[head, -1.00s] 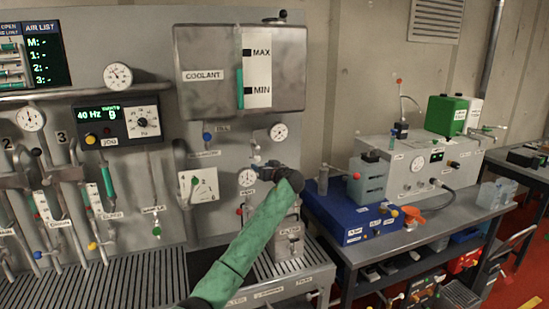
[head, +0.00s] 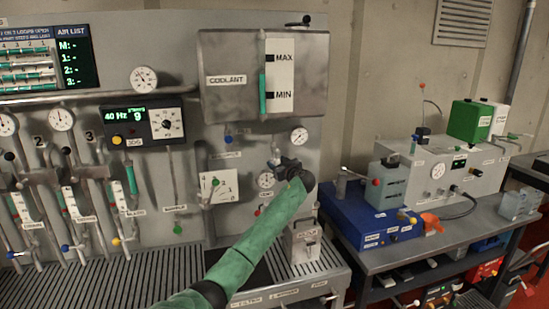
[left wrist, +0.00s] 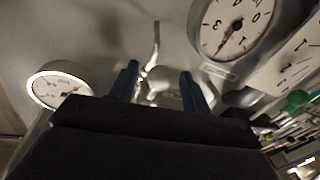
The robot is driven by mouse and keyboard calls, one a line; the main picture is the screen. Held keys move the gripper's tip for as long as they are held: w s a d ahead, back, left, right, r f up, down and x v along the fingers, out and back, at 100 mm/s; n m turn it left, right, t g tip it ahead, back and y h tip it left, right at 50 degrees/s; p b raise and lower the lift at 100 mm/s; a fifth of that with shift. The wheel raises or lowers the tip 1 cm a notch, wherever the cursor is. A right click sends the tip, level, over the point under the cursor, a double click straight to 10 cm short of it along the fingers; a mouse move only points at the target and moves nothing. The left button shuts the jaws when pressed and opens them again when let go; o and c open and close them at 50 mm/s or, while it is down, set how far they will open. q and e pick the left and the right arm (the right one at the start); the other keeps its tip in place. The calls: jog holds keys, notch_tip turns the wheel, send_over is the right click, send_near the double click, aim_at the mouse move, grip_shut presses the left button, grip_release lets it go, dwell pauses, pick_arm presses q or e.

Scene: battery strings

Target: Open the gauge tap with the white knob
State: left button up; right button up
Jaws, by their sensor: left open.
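My left gripper (head: 283,165) is at the grey panel, between a small round gauge (head: 300,136) above right and another gauge (head: 266,180) to its lower left. In the left wrist view my left gripper (left wrist: 161,84) is open, its two blue fingers apart. A whitish round knob (left wrist: 158,83) shows between the fingertips, with a pale lever or stem (left wrist: 156,42) rising above it. The fingers do not look closed on it. A large dial (left wrist: 236,24) is at the upper right and a smaller one (left wrist: 60,86) at the left. In the head view the gripper hides the knob.
The coolant tank (head: 232,82) hangs above the gripper. A bench with a blue box (head: 358,213) stands at the right. A slatted tray (head: 185,275) runs below the panel.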

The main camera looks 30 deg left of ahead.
aim_at(275, 160)
pick_arm(q)
jog(key=shift+p+x, duration=0.5)
jog(key=shift+x, duration=0.4)
jog(key=shift+w+a, duration=0.3)
jog(key=shift+a, duration=0.25)
jog(key=c, duration=1)
